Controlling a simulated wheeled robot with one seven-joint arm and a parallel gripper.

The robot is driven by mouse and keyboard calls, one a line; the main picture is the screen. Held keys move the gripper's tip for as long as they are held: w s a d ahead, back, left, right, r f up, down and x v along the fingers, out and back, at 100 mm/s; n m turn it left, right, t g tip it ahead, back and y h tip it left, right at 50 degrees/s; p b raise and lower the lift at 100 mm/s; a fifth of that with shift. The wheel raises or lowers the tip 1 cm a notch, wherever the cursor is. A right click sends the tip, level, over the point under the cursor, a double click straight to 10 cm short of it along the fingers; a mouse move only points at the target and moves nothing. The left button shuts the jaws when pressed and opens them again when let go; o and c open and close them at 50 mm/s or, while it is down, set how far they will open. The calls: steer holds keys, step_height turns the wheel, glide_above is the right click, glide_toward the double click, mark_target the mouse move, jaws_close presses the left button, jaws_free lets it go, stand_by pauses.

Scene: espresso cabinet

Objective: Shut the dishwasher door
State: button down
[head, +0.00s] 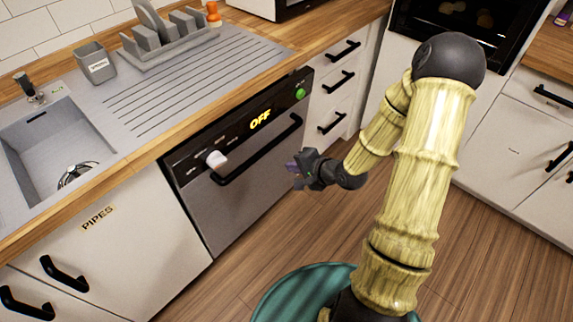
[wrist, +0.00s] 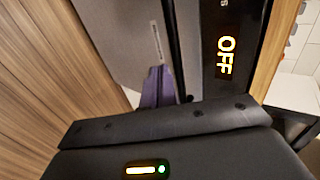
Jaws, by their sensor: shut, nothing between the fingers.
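The dishwasher door (head: 250,185) is a grey metal panel under the counter, with a long black handle (head: 258,152) and a dark control strip reading OFF (head: 260,120). It stands upright and looks flush with the cabinets; I cannot tell whether a thin gap is left. My gripper (head: 292,169) is shut and empty, in front of the door near its right side, below the handle's right end. In the wrist view its purple fingers (wrist: 158,88) are together and overlap the grey door panel (wrist: 120,40); contact is unclear. The handle (wrist: 181,50) and control strip (wrist: 223,50) show beside them.
A white drawer unit (head: 333,92) with black handles is right of the dishwasher. A white PIPES cabinet (head: 110,250) is left of it, under the sink (head: 55,150). The wooden floor (head: 235,285) in front is clear.

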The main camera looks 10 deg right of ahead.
steer(key=w+r+b+x, duration=0.1)
steer(key=x, duration=1.1)
steer(key=shift+a+r, duration=0.3)
steer(key=shift+a, duration=0.1)
